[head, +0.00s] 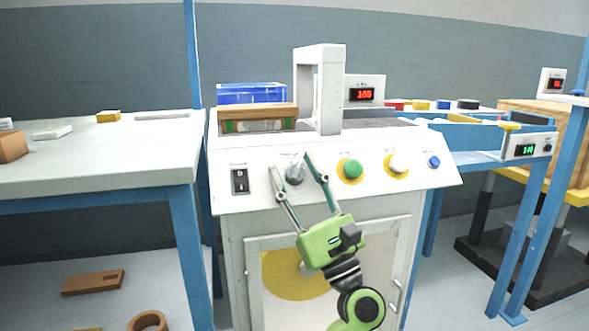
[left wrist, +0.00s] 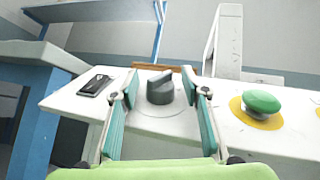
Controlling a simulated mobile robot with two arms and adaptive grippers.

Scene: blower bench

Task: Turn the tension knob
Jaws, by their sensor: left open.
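The tension knob (head: 294,173) is a grey dial with a raised grip bar on the sloped white front panel (head: 222,190) of the machine, between the black rocker switch and the green button. It also shows in the left wrist view (left wrist: 160,88), on a pale round plate. My left gripper (head: 295,165) is open, its two green-padded fingers on either side of the knob. In the left wrist view the fingers (left wrist: 160,97) stand apart from the knob with a gap on both sides. My right gripper is in neither view.
A rocker switch (head: 240,181) is left of the knob. A green button (head: 351,169), a white button (head: 398,163) and a small blue button (head: 434,161) are to its right. A white arch (head: 329,90) and a blue bin (head: 252,93) stand above. A table (head: 100,180) is at left.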

